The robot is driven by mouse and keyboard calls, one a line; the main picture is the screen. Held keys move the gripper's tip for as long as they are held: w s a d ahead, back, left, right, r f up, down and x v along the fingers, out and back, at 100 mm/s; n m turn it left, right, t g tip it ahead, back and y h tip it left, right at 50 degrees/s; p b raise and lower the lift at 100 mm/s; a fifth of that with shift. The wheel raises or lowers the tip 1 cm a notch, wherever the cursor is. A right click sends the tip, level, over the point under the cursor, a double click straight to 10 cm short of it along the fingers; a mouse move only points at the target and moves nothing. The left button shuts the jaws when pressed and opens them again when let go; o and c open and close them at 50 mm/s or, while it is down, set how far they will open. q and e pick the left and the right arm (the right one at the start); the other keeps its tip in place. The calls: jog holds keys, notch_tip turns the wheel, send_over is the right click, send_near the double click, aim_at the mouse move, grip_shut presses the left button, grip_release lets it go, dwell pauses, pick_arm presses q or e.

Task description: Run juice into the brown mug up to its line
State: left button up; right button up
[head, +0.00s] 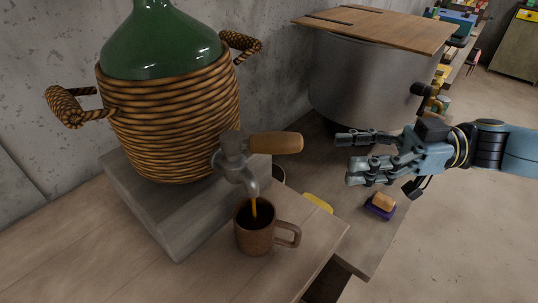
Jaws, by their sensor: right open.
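The brown mug (255,242) stands upright on the wooden table under a metal tap (233,162), its handle to the right. An orange stream of juice (253,208) runs from the spout into the mug. The mug's inside is dark; I cannot make out the juice level or the line. The tap's wooden lever (276,143) points right. The tap is at the base of a green glass jug (160,42) in a wicker basket (172,118). My right gripper (342,158) is open and empty, to the right of the lever and apart from it. My left gripper is out of view.
The basket stands on a grey block (160,215). A large metal pot (365,85) with a wooden lid (380,24) is behind my right gripper. A yellow object (318,202) lies behind the mug's handle. A sponge (384,201) sits in a purple dish (379,211). The table's front left is clear.

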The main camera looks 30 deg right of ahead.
aim_at(282, 140)
jog(key=x, duration=0.3)
jog(key=r+p+x, duration=0.1)
jog(key=x, duration=0.3)
jog(key=w+r+p+x, duration=0.1)
jog(key=x, duration=0.3)
jog(key=shift+d+r, duration=0.2)
jog(key=shift+d, duration=0.05)
jog(key=shift+w+a+f, duration=0.1)
jog(key=shift+w+a, duration=0.1)
jog(key=shift+a, duration=0.35)
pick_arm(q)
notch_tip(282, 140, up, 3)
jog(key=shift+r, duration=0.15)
pick_arm(e)
grip_shut()
